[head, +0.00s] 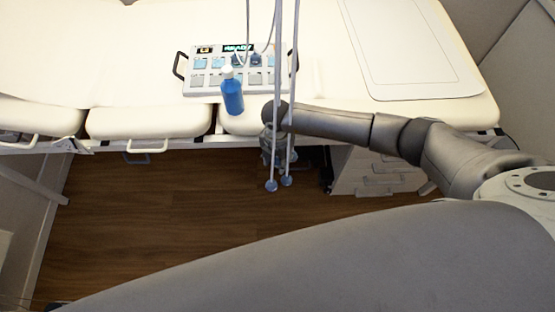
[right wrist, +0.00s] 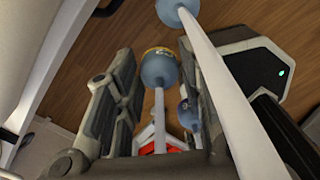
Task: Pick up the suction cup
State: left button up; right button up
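Two blue suction cups hang low on white lines in the head view, one at the left (head: 271,186) and one at the right (head: 287,181). My right gripper (head: 273,152) is just above them, partly hidden behind the lines. In the right wrist view its two fingers stand apart (right wrist: 156,60). One blue suction cup (right wrist: 158,70) on a white stem lies between the fingers, with no clear grip on it. Another blue cup (right wrist: 176,9) is farther up, its white line crossing the right finger. My left gripper is not in view.
A cream padded table (head: 140,70) spans the back. On it are a keypad device (head: 206,80) with a green display and a blue bottle (head: 232,93). White drawers (head: 370,172) stand under the table at the right. The wooden floor (head: 150,215) is clear at the left.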

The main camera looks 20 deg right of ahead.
jog(key=c, duration=0.4)
